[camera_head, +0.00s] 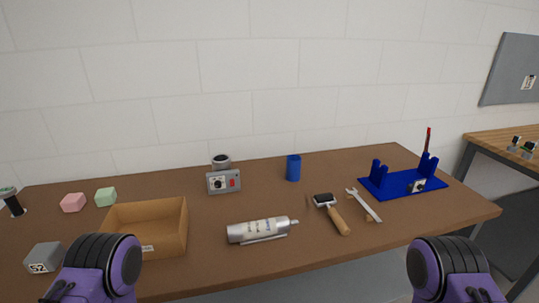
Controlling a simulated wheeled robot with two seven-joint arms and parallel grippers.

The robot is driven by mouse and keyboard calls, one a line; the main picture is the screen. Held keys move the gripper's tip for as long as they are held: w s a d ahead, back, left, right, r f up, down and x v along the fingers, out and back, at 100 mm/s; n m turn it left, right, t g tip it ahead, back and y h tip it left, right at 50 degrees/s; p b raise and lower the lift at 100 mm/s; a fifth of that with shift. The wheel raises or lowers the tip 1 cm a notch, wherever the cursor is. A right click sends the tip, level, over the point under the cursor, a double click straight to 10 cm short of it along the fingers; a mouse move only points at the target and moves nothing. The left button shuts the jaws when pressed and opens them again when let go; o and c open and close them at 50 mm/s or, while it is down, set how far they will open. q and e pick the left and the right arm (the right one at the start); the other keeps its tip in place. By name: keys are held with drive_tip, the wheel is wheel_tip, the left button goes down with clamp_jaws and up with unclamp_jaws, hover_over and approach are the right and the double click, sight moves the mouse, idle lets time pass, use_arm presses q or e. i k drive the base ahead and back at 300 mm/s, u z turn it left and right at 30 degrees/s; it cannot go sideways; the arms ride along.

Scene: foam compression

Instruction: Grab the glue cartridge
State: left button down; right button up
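The glue cartridge (258,230) is a silver-grey cylinder with printed lettering and a narrow nozzle pointing right. It lies on its side near the front middle of the brown table (300,259). A thin light strip or rod lies along its front side. My purple and black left arm shows at the lower left and my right arm at the lower right. Both are well apart from the cartridge. The fingers of both grippers are outside the picture.
An open cardboard box (186,222) stands left of the cartridge. A brush (338,220) and a wrench (368,207) lie to its right. Behind are a grey device (223,183), a blue cylinder (293,168) and a blue stand (400,185). Foam cubes (73,202) and a grey block (42,258) are left.

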sight(243, 231)
drive_tip(key=u, duration=2.3)
drive_tip(key=k, duration=1.35)
drive_tip(key=z, duration=1.8)
drive_tip(key=i, duration=0.5)
drive_tip(key=u, duration=0.05)
